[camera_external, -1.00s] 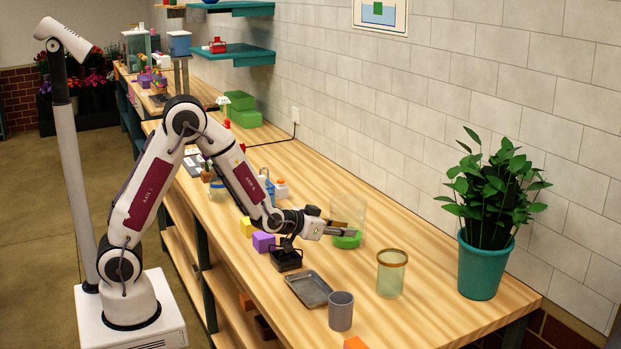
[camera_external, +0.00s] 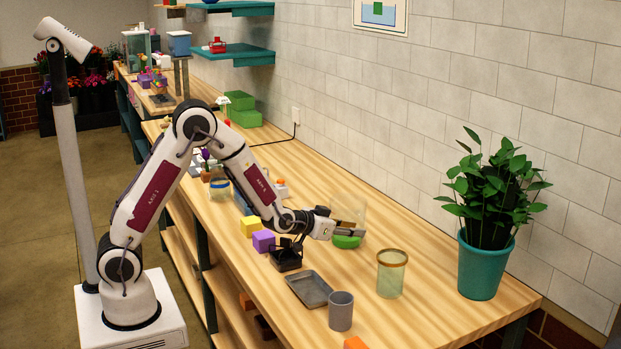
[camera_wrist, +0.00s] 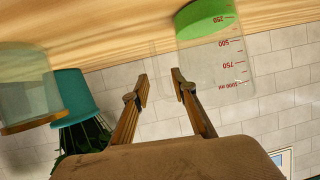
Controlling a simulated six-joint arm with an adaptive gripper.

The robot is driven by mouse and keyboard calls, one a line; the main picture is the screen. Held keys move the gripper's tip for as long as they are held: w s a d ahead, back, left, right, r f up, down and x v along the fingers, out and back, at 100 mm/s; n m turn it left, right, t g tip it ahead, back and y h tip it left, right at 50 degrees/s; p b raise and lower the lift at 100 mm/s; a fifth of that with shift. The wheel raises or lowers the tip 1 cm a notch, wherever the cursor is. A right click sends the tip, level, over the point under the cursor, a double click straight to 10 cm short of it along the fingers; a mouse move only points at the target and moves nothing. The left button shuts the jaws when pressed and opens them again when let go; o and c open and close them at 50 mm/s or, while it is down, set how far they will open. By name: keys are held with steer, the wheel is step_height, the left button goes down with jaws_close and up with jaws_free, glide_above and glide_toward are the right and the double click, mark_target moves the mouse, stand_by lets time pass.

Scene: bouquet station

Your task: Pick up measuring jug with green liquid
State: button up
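The measuring jug (camera_external: 352,208) is clear, with green liquid in its bottom, and stands upright on the wooden counter. In the wrist view the jug (camera_wrist: 215,58) appears upside down at the upper right, with red volume marks and the green liquid at the top. A faint clear outline, perhaps its handle, shows to its left, near the fingertips. My gripper (camera_wrist: 160,88) is open, its two fingers apart with nothing solid between them. In the external view my gripper (camera_external: 346,228) is level beside the jug, and its fingers overlap the jug's outline. Contact cannot be told.
A clear glass with a tan rim (camera_external: 391,275) and a teal potted plant (camera_external: 482,265) stand to the right. A grey tray (camera_external: 309,290), grey cup (camera_external: 341,312), black holder (camera_external: 286,261) and purple block (camera_external: 263,240) lie nearer the front edge. The tiled wall is behind.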

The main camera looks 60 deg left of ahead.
steer(key=shift+r+x, duration=0.15)
steer(key=shift+x, duration=1)
steer(key=shift+r+x, duration=0.2)
steer(key=shift+x, duration=0.9)
steer(key=shift+w+d, duration=0.15)
steer(key=shift+d, duration=0.05)
steer(key=shift+r, duration=0.1)
jaws_close()
